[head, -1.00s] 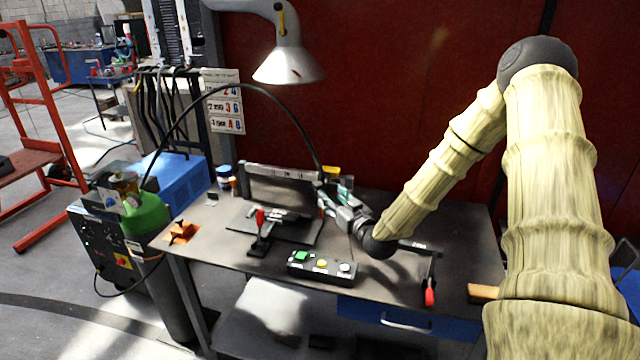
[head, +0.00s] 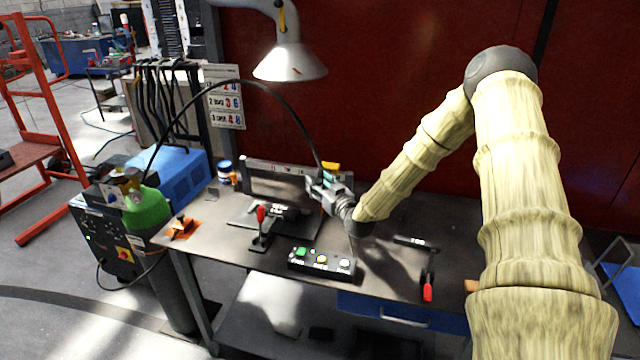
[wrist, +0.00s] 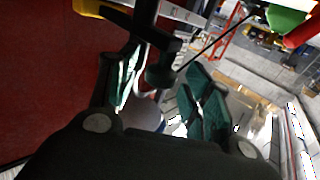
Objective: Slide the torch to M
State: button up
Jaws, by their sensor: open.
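The torch is a dark piece with a yellow part (head: 331,166), at the right end of a pale marked rail (head: 285,168) at the back of the bench. A black hose arcs down to it. The rail's marks are too small to read, so I cannot tell which is M. My gripper (head: 322,190) is at the torch, just in front of and below the yellow part. In the wrist view, the dark torch body (wrist: 150,42) reaches down between the green-padded fingers of my gripper (wrist: 160,92). The fingers are apart, with gaps seen beside the torch.
A red-handled clamp (head: 261,228) stands left of centre on the bench (head: 300,228). A button box (head: 321,261) sits at the front edge. Another red-handled clamp (head: 428,285) is at right. A lamp (head: 290,65) hangs above.

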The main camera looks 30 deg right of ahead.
grip_shut()
jog(key=shift+w+a, duration=0.1)
